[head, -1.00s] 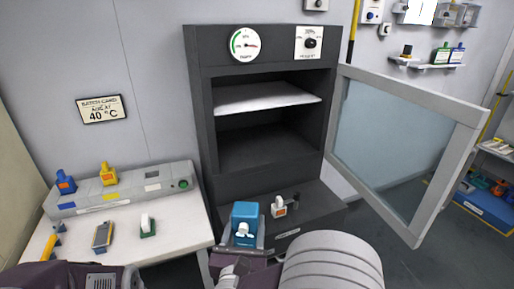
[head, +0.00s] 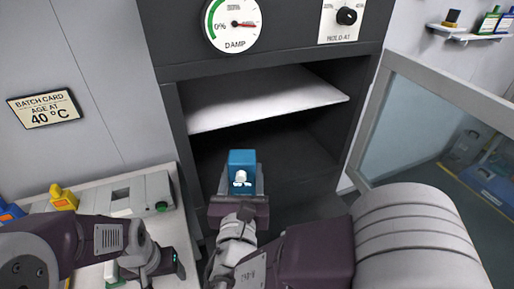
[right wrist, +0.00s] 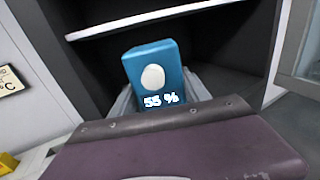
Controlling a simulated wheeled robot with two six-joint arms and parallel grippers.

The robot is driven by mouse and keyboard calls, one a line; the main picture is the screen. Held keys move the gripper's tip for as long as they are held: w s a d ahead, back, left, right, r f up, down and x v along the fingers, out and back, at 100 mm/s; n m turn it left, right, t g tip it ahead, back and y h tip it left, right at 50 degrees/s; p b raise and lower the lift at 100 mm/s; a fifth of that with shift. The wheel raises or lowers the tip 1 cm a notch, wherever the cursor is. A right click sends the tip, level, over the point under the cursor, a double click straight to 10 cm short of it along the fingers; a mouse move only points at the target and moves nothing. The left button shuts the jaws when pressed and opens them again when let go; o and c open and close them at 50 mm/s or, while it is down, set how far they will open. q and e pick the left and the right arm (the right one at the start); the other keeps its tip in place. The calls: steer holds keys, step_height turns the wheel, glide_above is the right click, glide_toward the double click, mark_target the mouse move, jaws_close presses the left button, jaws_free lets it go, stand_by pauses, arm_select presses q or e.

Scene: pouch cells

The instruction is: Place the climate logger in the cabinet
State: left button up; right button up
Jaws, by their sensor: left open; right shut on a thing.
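The climate logger is a blue box (head: 243,161) with a white oval; in the right wrist view the logger (right wrist: 146,58) reads "55 %". My right gripper (head: 240,190) is shut on it and holds it upright in front of the dark cabinet (head: 170,105). The cabinet stands open, with a white shelf (head: 265,98) inside and a dark space below it. In the head view the logger appears lower than the shelf, in front of the lower space. My left gripper (head: 165,262) is open and empty over the side bench at the lower left.
The glass cabinet door (head: 430,125) is swung open to the right. A damp gauge (head: 232,24) and a dial (head: 346,16) are above the opening. A grey console (head: 140,195) and a yellow bottle (head: 62,198) stand on the left bench. The shelf looks empty.

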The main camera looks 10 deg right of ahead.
arm_select(q)
steer(key=shift+s+r, duration=0.1)
steer(key=shift+s, duration=0.1)
arm_select(e)
steer(key=shift+s+a+r, duration=0.1)
steer(key=shift+s+r, duration=0.1)
steer(key=shift+s, duration=0.05)
arm_select(q)
steer(key=shift+s+a+r, duration=0.15)
steer(key=shift+s+r, duration=0.05)
steer(key=shift+s, duration=0.5)
arm_select(e)
steer(key=shift+w+d+r, duration=0.25)
steer(key=shift+w, duration=0.05)
arm_select(q)
steer(key=shift+w+r+p, duration=0.3)
steer(key=shift+r+p, duration=0.05)
steer(key=shift+p, duration=0.05)
steer(key=shift+f, duration=0.2)
arm_select(e)
steer(key=w+d+f, duration=0.1)
steer(key=w+f, duration=0.1)
steer(key=w, duration=0.6)
steer(key=w+d+f, duration=0.1)
steer(key=w+d, duration=0.1)
steer(key=w, duration=0.6)
steer(key=shift+f, duration=0.4)
